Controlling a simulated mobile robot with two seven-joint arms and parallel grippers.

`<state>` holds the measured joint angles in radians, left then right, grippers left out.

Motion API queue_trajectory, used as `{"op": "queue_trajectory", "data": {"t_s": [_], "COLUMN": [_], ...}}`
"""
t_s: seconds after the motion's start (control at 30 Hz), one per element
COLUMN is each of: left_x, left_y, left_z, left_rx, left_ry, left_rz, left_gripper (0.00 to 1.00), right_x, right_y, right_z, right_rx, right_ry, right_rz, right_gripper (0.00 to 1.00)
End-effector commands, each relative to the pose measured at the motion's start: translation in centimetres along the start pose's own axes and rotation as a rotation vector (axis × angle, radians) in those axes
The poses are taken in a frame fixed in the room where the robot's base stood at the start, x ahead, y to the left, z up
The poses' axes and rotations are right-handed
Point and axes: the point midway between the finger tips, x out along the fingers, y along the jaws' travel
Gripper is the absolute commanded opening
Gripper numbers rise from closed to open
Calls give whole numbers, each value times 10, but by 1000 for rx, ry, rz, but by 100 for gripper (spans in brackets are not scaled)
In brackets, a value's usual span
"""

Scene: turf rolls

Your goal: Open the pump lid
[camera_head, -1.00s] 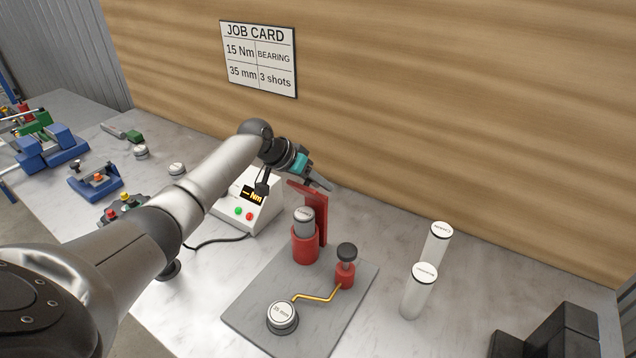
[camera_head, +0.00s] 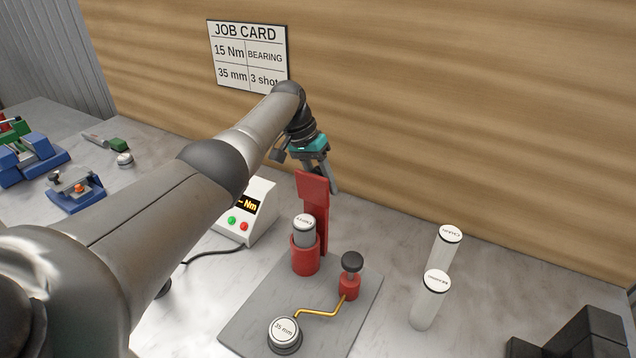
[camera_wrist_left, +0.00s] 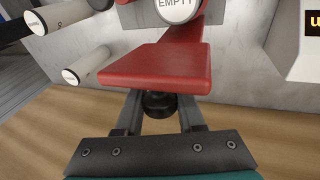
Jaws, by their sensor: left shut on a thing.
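The pump has a red cup (camera_head: 305,258) on a grey plate, with a grey cartridge (camera_head: 303,234) standing in it; its white cap reads EMPTY in the wrist view (camera_wrist_left: 174,9). A red post rises behind the cup. The red lid (camera_head: 312,187) is raised off the cup and stands tilted up at the post's top, and it shows large in the wrist view (camera_wrist_left: 158,66). My left gripper (camera_head: 329,186) is behind the lid. In the wrist view its fingers (camera_wrist_left: 160,112) are closed around the lid's black knob (camera_wrist_left: 158,103). My right gripper is in neither view.
The pump's plate (camera_head: 262,302) also bears a black-knobbed red plunger (camera_head: 349,285) and a 35 mm button (camera_head: 284,335). Two white cartridges (camera_head: 430,300) stand to the right. A torque display box (camera_head: 252,205) stands left. The wooden wall (camera_head: 450,120) is close behind.

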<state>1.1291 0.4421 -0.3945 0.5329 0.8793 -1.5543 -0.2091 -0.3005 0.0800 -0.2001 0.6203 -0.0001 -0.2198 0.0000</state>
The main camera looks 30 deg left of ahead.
Motion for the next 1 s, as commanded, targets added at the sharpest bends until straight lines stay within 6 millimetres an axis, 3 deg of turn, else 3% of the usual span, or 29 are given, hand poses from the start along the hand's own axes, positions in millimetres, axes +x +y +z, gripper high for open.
{"op": "queue_trajectory", "data": {"t_s": [0.67,0.7,0.93,1.0], "left_x": [4,4,3,3], "left_y": [4,4,4,4], "left_z": [2,2,1,1], "left_rx": [-8,-8,-8,-8], "left_ry": [-28,-28,-26,-26], "left_rz": [-1,-1,-1,-1], "left_gripper": [0,42,68,68], "right_x": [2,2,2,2], "right_y": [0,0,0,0], "right_z": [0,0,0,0], "right_rx": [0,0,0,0], "right_ry": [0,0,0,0], "right_rz": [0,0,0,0], "right_gripper": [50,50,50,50]}}
